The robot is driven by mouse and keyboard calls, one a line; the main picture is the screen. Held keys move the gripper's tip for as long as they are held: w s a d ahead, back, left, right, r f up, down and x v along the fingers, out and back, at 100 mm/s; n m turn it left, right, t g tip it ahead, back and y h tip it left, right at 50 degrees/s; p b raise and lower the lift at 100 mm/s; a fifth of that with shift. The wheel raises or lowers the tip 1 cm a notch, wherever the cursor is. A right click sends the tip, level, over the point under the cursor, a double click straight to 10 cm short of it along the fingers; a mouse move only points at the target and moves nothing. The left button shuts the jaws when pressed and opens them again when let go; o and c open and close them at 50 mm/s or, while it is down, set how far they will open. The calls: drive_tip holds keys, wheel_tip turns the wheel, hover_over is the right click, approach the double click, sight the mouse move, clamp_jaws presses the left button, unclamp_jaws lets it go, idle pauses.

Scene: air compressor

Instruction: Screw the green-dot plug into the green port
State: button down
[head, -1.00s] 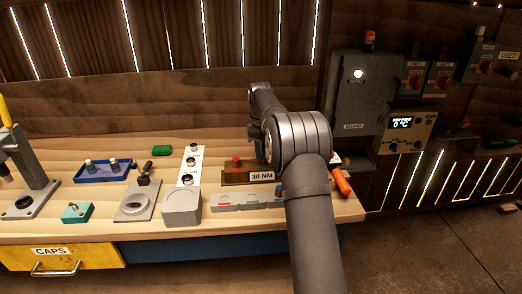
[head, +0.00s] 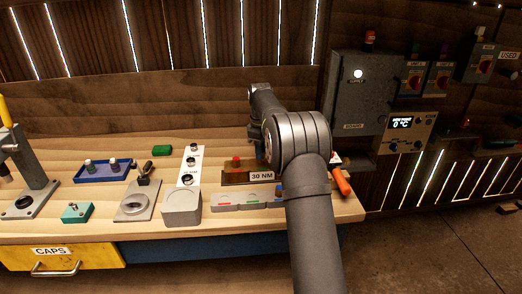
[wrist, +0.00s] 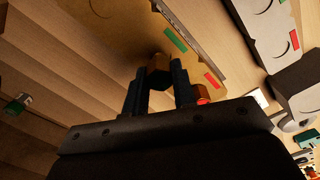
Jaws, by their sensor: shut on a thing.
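In the wrist view, my gripper (wrist: 160,78) is shut on a brass-coloured hex-headed piece (wrist: 159,64) held between the fingertips. No green dot shows on it, so I cannot tell which plug it is. I cannot tell whether the held piece touches this block. In the head view, a grey block (head: 240,206) with coloured marks lies at the bench front. My arm hides the gripper's fingertips and the held piece there.
A wooden block labelled 30 NM (head: 236,178) holds a red-topped piece. A blue tray (head: 98,179) with small capped pieces is at left. A grey round fixture (head: 182,210) stands left of the grey block. An orange-handled tool (head: 341,181) lies at the bench's right edge.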

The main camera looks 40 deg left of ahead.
drive_tip(key=shift+f, duration=0.85)
drive_tip(key=c, duration=1.1)
unclamp_jaws()
drive_tip(key=shift+f, duration=0.1)
wheel_tip(320, 180, up, 18)
drive_tip(key=shift+f, duration=0.25)
drive_tip(key=shift+a+f, duration=0.1)
drive_tip(key=shift+c, duration=0.5)
wheel_tip(320, 180, down, 17)
drive_tip(key=shift+f, duration=0.15)
